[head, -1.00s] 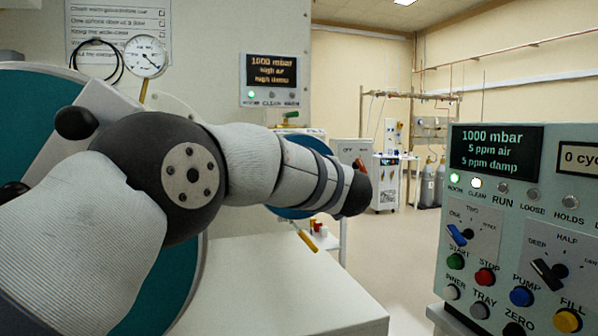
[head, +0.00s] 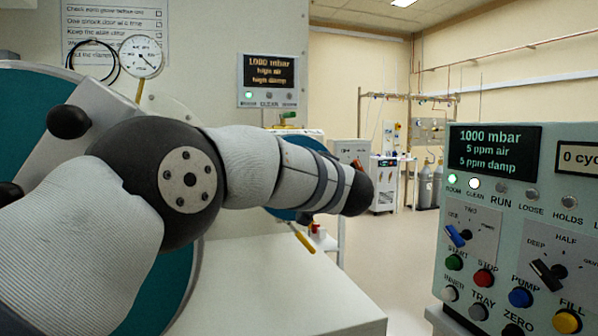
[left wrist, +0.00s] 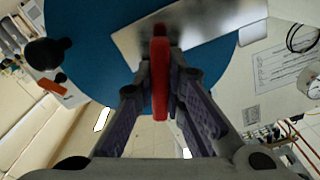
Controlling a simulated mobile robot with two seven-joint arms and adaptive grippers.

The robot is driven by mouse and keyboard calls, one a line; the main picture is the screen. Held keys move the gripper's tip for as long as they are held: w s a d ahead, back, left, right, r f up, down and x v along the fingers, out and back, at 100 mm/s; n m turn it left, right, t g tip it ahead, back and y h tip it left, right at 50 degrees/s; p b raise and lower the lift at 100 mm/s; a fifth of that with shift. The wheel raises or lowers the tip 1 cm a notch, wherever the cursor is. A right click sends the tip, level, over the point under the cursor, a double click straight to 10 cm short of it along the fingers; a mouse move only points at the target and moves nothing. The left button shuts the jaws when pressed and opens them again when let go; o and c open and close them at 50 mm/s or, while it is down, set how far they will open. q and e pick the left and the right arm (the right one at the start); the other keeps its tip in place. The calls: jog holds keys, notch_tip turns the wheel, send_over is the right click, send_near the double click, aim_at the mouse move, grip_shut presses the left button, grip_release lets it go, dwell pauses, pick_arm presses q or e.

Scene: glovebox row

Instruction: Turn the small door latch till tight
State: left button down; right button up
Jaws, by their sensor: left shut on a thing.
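In the left wrist view my left gripper (left wrist: 160,95) is shut on a red latch handle (left wrist: 160,60), which stands upright in the picture between the two fingers. Behind it lie a blue round door (left wrist: 85,60) and a pale metal bar (left wrist: 200,28) across it. In the head view the small blue door (head: 282,213) is mostly hidden behind my left arm, which reaches across from the left. The gripper's fingers and the red handle cannot be made out there. My right gripper is in neither view.
A large teal door (head: 30,100) with a black knob (head: 69,122) fills the left. A yellow handle (head: 302,238) shows below my arm, above a pale bench top (head: 290,295). A control panel (head: 520,225) stands at the right. A gauge (head: 141,56) is on the wall.

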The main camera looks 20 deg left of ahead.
pick_arm(q)
jog(key=shift+d+f+m, duration=0.1)
jog(key=shift+f+m, duration=0.05)
jog(key=shift+m, duration=0.85)
jog(key=shift+f+m, duration=0.1)
jog(key=shift+m, duration=0.9)
jog(key=shift+w, duration=0.1)
jog(key=c, duration=1.6)
grip_release()
jog(key=shift+c, duration=0.2)
jog(key=shift+r, duration=0.1)
jog(key=shift+s+d, duration=0.15)
jog(key=shift+s, duration=0.1)
jog(key=v, duration=1.1)
jog(key=shift+s, duration=0.2)
jog(key=shift+d, duration=0.15)
